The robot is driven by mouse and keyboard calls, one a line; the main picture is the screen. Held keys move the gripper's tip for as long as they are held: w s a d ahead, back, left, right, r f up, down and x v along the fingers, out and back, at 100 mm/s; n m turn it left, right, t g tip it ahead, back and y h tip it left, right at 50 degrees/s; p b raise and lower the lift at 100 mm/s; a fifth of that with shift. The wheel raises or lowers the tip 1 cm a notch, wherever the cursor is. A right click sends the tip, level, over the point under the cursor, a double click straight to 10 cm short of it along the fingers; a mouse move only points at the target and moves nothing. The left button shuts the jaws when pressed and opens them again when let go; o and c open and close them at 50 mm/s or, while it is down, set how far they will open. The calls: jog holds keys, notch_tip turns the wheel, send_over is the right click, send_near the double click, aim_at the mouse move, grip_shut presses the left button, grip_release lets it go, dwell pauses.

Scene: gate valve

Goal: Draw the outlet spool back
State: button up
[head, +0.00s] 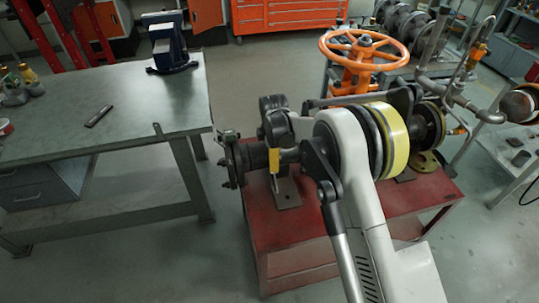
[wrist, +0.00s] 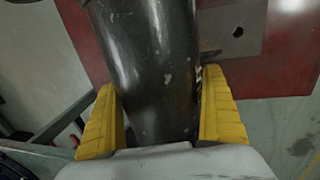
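The outlet spool (head: 257,156) is a short dark pipe with a flange (head: 232,160) at its left end, lying level above the red stand. It fills the middle of the wrist view as a worn black pipe (wrist: 150,60). My gripper (head: 274,160) is at the spool from the front, one yellow finger showing in the head view. In the wrist view my gripper (wrist: 162,115) has one yellow finger against each side of the pipe, with no clear gap. The gate valve has an orange handwheel (head: 363,46). My arm hides much of the valve body and the spool's right-hand joint.
The red stand (head: 300,262) carries the assembly; a drilled steel plate (wrist: 229,32) lies under the spool. A grey workbench (head: 130,110) with a vise (head: 169,45) stands to the left. Open floor (head: 115,250) lies in front of it. Pipework (head: 470,100) is at the right.

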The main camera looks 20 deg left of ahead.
jog(key=c, duration=1)
jog(key=shift+o, duration=0.2)
jog(key=shift+s+a, duration=0.2)
jog(key=shift+a, duration=0.2)
jog(key=o, duration=1.2)
jog(key=shift+s+a, duration=0.1)
jog(key=shift+r, duration=0.15)
jog(key=r, duration=0.4)
jog(key=s+r, duration=0.1)
jog(key=r, duration=0.2)
jog(key=s+d+r, duration=0.1)
jog(key=r, duration=0.3)
jog(key=shift+d+r, duration=0.1)
jog(key=shift+r, duration=0.2)
